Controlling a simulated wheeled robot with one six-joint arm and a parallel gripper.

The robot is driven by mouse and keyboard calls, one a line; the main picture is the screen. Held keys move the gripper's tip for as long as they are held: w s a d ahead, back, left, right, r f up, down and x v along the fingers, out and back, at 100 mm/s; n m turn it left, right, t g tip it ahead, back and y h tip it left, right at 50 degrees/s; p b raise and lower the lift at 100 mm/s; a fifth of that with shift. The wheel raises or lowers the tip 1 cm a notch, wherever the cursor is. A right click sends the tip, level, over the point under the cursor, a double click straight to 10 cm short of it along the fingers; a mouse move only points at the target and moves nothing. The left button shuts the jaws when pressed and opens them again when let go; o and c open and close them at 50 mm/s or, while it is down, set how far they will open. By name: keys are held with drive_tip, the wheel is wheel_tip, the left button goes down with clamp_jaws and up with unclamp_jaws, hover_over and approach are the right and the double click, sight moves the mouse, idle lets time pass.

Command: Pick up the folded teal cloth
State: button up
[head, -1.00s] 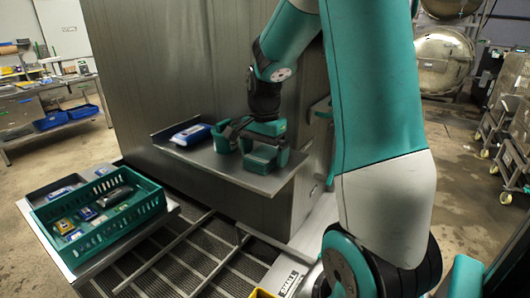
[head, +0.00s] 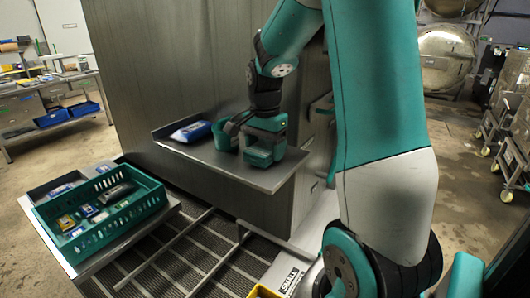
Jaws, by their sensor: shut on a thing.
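My gripper (head: 250,148) is low over the front right part of a grey metal shelf (head: 205,156). It is shut on the folded teal cloth (head: 259,158), a small teal shape at the jaws. The cloth and the jaws are nearly the same colour, so their edges are hard to tell apart. My gripper hides part of the cloth. I cannot tell whether the cloth still touches the shelf.
A blue and white pack (head: 190,132) lies on the shelf left of my gripper. A tall metal wall rises behind. A green crate (head: 135,211) with several small packs stands at the lower left. A slatted metal floor (head: 180,265) lies below the shelf.

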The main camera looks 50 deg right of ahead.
sight(265, 146)
wheel_tip(265, 146, up, 19)
drive_tip(key=b, duration=0.2)
drive_tip(key=shift+b, duration=0.35)
